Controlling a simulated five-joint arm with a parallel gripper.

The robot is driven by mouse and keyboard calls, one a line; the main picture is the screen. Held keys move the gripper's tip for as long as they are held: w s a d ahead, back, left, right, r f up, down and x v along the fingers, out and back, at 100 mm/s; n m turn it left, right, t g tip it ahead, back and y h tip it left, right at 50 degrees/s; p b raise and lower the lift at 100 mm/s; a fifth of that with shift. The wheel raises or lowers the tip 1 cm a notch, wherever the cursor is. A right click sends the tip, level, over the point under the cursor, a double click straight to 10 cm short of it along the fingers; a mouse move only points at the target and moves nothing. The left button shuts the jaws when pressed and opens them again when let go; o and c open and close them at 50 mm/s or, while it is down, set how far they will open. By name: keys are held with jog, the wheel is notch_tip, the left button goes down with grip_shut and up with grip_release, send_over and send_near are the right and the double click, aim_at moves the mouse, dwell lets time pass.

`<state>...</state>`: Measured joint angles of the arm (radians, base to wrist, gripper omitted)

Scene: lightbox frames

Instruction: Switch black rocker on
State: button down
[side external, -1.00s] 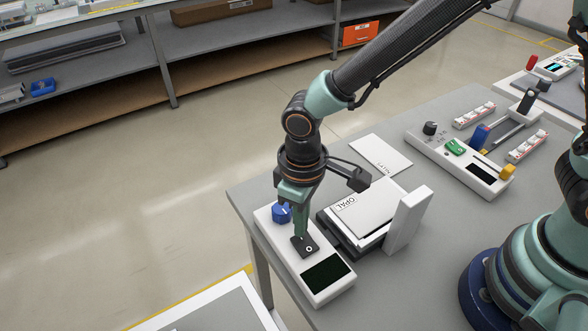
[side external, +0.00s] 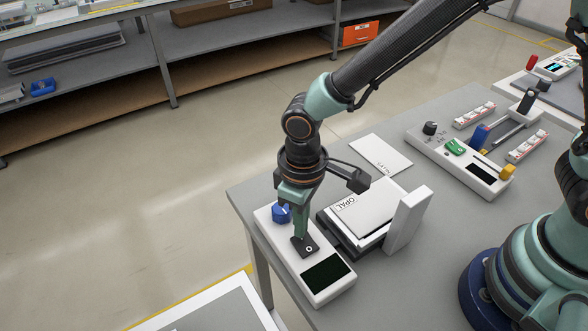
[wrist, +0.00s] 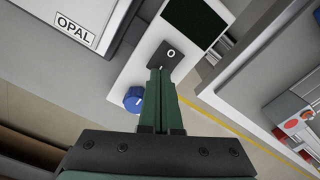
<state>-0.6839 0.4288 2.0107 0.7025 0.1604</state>
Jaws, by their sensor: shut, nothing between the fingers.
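The black rocker (side external: 309,249) sits on a white control box between a blue knob and a dark screen. Its end marked with a white "O" shows, and the same mark shows on the rocker in the wrist view (wrist: 170,53). My gripper (side external: 303,238) is shut and empty, pointing down at the rocker's end nearer the blue knob. Its fingertips (wrist: 161,72) cover that end in the wrist view and appear to touch it or hover just above. I cannot tell whether they press on it. The dark screen (side external: 327,273) looks unlit.
The white control box (side external: 282,255) stands at the table's edge. The blue knob (side external: 281,213) is close beside my fingers. A panel labelled OPAL (side external: 365,213) and a white upright block (side external: 408,220) stand to the right. A SATIN sheet (side external: 381,156) lies behind.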

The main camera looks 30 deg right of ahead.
jog(key=shift+f, duration=0.8)
dwell(0.4)
jog(key=shift+r, duration=3.55)
jog(key=d+r+m+t, duration=0.2)
jog(key=d+r, duration=0.2)
jog(key=d, duration=0.4)
jog(key=d+r+m+t, duration=0.1)
jog(key=d+r+m, duration=0.1)
jog(key=d+r, duration=0.3)
jog(key=s+d+r+m+t, duration=0.1)
jog(key=d+r, duration=0.3)
jog(key=d, duration=0.7)
jog(key=shift+r+m+t, duration=0.25)
jog(key=shift+m+t, duration=0.25)
jog(key=shift+t, duration=0.3)
